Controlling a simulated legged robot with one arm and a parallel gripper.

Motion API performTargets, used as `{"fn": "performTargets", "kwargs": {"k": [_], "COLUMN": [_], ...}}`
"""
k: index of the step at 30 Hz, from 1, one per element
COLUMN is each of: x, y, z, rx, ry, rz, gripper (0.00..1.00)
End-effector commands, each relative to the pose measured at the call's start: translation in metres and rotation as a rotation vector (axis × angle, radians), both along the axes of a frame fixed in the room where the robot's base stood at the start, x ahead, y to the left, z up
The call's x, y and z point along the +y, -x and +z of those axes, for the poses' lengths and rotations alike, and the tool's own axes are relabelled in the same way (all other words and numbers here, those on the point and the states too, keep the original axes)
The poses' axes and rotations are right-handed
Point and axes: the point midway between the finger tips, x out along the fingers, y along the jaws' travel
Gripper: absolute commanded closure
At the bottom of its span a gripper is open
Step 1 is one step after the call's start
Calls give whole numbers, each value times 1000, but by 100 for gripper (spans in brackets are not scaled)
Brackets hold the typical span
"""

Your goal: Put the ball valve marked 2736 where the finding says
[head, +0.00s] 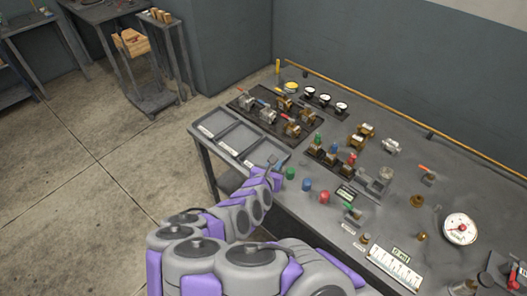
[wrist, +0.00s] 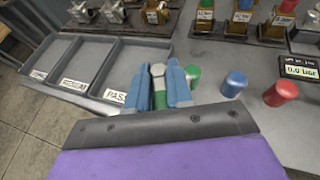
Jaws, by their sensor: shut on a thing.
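My gripper (wrist: 158,86) is shut on a small part with a green body (wrist: 160,97) and a metal top, held upright between its blue fingers. No number shows on it, and I cannot tell if it is the valve marked 2736. In the head view my gripper (head: 272,170) is over the bench's front edge, by the right tray. Three grey trays (head: 236,137) stand side by side, empty where visible. The right one's label (wrist: 115,95) reads PASS; the other labels are too small to read surely. Several valves with coloured handles stand on a dark board (head: 262,123) behind the trays.
Green (head: 290,173), blue (head: 307,184) and red (head: 324,197) caps stand right of my gripper. A display (wrist: 300,68) reads 0.0 bar. A second rack (head: 330,163) holds three valves with coloured tops. A round gauge (head: 460,229) lies at the right. Open floor lies left.

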Motion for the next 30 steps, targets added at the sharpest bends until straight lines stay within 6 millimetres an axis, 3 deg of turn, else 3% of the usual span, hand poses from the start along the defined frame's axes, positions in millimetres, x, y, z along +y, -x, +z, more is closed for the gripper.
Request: {"fn": "performTargets", "kwargs": {"k": [13,24,30], "x": [27,34,46], "y": [-58,-104,-118], "z": [-9,-11,-11], "rx": [4,0,-2], "ry": [0,0,5], "rz": [3,-3,4], "gripper": [100,100,100]}}
